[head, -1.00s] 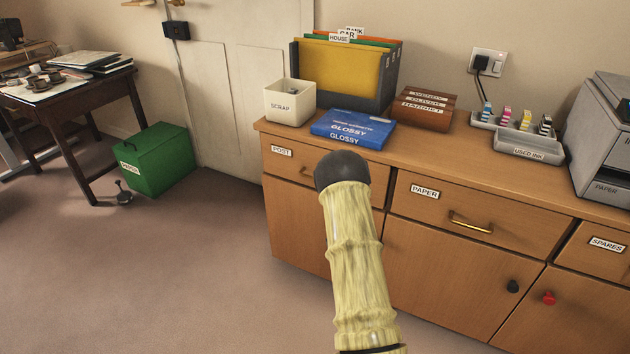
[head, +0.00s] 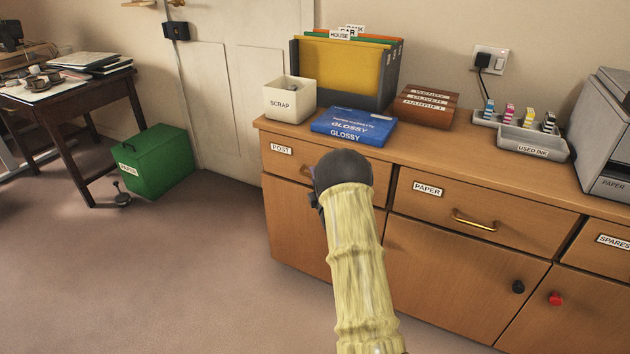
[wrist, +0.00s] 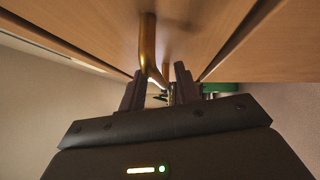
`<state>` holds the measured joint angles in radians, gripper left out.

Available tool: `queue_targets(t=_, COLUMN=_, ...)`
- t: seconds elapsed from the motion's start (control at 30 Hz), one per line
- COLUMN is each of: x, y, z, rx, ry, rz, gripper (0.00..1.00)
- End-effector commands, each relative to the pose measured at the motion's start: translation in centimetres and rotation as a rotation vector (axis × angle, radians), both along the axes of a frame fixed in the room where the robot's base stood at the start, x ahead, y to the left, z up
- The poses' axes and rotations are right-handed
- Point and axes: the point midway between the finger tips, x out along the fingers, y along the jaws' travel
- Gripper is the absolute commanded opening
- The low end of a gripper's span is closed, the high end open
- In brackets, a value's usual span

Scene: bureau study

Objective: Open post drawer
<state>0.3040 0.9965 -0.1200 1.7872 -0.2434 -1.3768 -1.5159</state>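The post drawer (head: 284,166) is the left drawer of the wooden cabinet, with a POST label at its upper left. Its front looks flush with the cabinet. In the head view my arm and dark wrist hide much of its right part and most of its handle. In the wrist view a brass handle (wrist: 148,40) stands out from a wooden front. My gripper (wrist: 159,70) is at this handle, its two dark fingers apart with the handle's end between them. I see a gap beside the right finger. Whether either finger touches the handle is unclear.
The paper drawer (head: 485,213) is to the right, with a brass handle. The cabinet top holds a scrap box (head: 290,101), a blue glossy pack (head: 353,127) and a file holder (head: 376,99). A green box (head: 156,163) stands on the floor at left. Floor before the cabinet is clear.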

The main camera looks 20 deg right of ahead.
Motion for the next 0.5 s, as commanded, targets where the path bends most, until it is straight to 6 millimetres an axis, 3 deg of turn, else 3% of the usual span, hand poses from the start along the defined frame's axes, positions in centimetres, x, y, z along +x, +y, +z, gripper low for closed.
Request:
queue_targets(t=0.37, x=0.71, y=-0.1, z=0.11, rx=0.0, ry=0.001, rz=0.0, gripper=0.33)
queue_targets(t=0.5, x=0.69, y=-0.09, z=0.1, rx=0.0, ry=0.001, rz=0.0, gripper=0.07)
